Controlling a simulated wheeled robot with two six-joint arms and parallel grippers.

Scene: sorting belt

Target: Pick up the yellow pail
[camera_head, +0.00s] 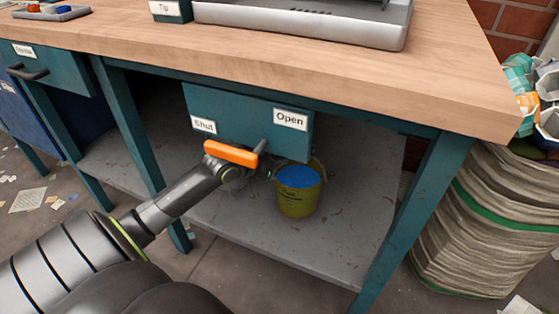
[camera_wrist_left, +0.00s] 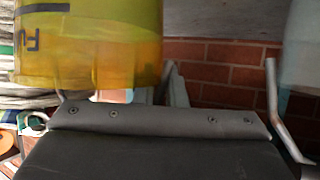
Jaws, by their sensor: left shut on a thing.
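The yellow pail (camera_head: 298,203) is in the head view on the grey lower shelf under the bench, upright with blue contents. Whether its base touches the shelf is not clear. My left gripper (camera_head: 268,174) reaches in from the left, at the pail's upper left side, and is shut on the pail. The orange lever partly covers the wrist. In the left wrist view the yellow pail (camera_wrist_left: 85,45) fills the upper left, close to the gripper, with its lettering upside down. The exact contact of the fingers is hidden. My right gripper is not in view.
The orange lever (camera_head: 231,153) sits just above my wrist, below a teal box with "Shut" and "Open" labels (camera_head: 291,119). The wooden bench top (camera_head: 330,65) overhangs the shelf (camera_head: 240,225). A teal leg (camera_head: 415,215) stands right of the pail. A stacked paper bale (camera_head: 490,220) stands farther right.

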